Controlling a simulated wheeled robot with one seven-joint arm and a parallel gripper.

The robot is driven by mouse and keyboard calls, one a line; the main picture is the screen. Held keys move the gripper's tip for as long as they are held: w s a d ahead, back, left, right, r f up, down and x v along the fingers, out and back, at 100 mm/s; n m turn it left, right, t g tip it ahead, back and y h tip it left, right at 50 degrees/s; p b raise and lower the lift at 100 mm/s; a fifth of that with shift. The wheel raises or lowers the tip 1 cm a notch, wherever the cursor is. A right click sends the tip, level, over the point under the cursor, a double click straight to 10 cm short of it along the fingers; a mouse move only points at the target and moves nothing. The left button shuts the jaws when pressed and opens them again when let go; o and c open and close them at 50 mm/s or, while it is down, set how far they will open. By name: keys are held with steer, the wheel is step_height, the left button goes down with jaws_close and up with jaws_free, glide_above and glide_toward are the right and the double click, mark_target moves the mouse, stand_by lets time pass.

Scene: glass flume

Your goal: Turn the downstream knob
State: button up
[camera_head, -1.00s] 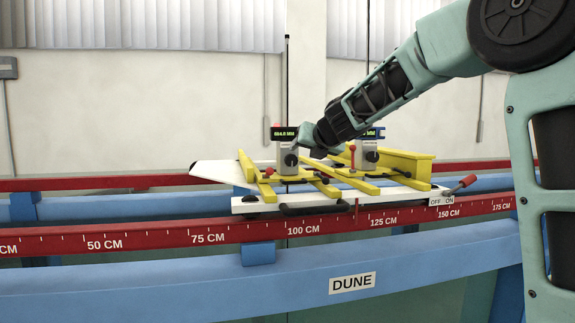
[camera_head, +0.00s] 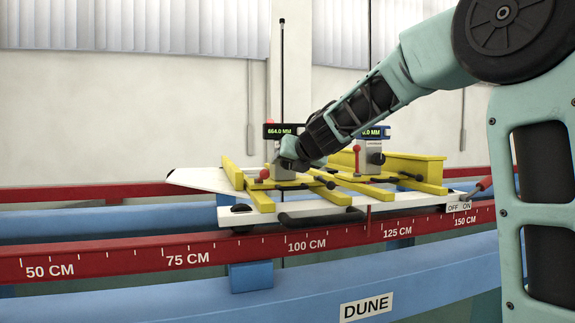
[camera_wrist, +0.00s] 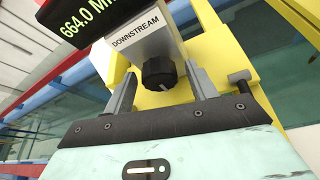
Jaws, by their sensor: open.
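The downstream knob (camera_wrist: 160,73) is a black ribbed knob with a white mark, below a label reading DOWNSTREAM, in the wrist view. My gripper (camera_wrist: 162,85) is open, with one finger on each side of the knob and a gap showing on both sides. The display (camera_wrist: 88,18) above it reads 664.0 MM and also shows in the head view (camera_head: 283,130). In the head view my gripper (camera_head: 285,165) is at the front of the left gauge and hides the knob there.
The gauges stand on a carriage with yellow bars (camera_head: 246,187) and a white board (camera_head: 235,215). A second gauge (camera_head: 370,155) stands to the right. A red lever (camera_head: 482,187) is at the OFF/ON label. A red scale rail (camera_head: 240,245) runs in front.

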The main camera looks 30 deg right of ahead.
steer(key=c, duration=1)
steer(key=shift+f+b, duration=0.1)
steer(key=shift+b, duration=0.3)
steer(key=m+y+b, duration=0.1)
steer(key=m+b, duration=0.1)
steer(key=b, duration=0.1)
steer(key=shift+d+f+t, duration=0.1)
steer(key=shift+f+t, duration=0.05)
steer(key=shift+t, duration=0.25)
steer(key=shift+m+t+y+b, duration=0.6)
steer(key=shift+m+y+b, duration=0.4)
steer(key=shift+m+b, duration=0.65)
steer(key=o, duration=1)
steer(key=shift+s, duration=0.1)
